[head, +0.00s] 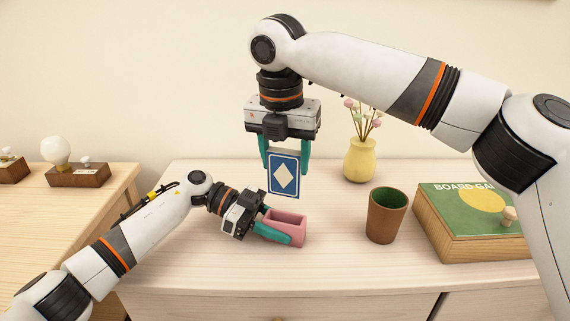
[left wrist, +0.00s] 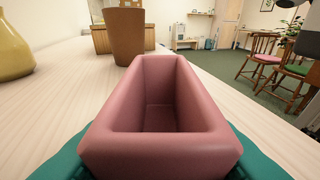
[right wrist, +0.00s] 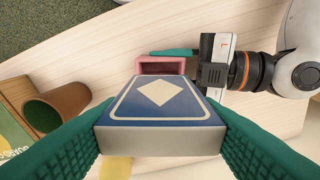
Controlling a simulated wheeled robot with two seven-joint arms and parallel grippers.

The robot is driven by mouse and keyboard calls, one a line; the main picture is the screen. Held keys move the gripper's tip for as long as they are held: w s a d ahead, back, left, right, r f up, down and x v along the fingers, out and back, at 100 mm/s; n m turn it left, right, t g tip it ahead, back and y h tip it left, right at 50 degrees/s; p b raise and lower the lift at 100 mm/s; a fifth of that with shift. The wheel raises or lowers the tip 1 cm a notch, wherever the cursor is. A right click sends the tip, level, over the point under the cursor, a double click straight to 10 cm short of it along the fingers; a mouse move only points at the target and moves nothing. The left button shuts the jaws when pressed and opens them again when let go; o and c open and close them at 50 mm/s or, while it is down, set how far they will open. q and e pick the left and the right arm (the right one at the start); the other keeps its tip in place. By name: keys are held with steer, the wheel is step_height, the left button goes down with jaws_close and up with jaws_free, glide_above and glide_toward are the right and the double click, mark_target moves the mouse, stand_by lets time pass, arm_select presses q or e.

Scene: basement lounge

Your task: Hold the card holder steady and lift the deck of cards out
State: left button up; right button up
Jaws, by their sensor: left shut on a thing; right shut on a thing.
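The deck of cards (head: 284,176) is blue with a white border and a white diamond. My right gripper (head: 286,162) is shut on it and holds it upright in the air, above the card holder and apart from it. In the right wrist view the deck (right wrist: 160,110) sits between both teal fingers. The pink card holder (head: 287,229) stands on the cabinet top. My left gripper (head: 274,226) is shut on it from the left. In the left wrist view the card holder (left wrist: 158,140) is open and empty, with teal fingers on both sides.
A brown cup with a green inside (head: 387,215) stands right of the card holder. A board game box (head: 470,222) lies farther right. A yellow vase with flowers (head: 360,160) stands behind. A side table with a bulb lamp (head: 78,178) is at the left.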

stand_by(0.3)
arm_select(q)
steer(key=o, duration=1)
